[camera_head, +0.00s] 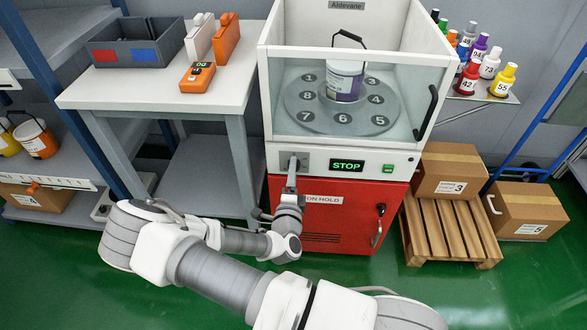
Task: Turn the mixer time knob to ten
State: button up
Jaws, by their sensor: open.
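The mixer (427,158) is a white machine with a clear-walled chamber on a red cabinet. Its front panel has a green-lit display (346,165) reading STOP and a small green button (387,169). My gripper (293,160) is at the left part of this panel, in front of a grey plate (303,159). It is open. The time knob cannot be made out; my gripper covers that part of the panel. I cannot tell whether the fingers are around a knob or touch it.
A white-and-purple bucket (344,82) stands on the numbered turntable (306,104) inside the chamber. A white table (135,96) with a grey bin (136,52) and an orange handheld device (197,77) is at left. A wooden pallet (450,229) with boxes is at right. Green floor is free in front.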

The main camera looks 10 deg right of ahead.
jog(key=shift+w+d, duration=0.15)
jog(key=shift+w, duration=0.15)
grip_shut()
dwell(0.3)
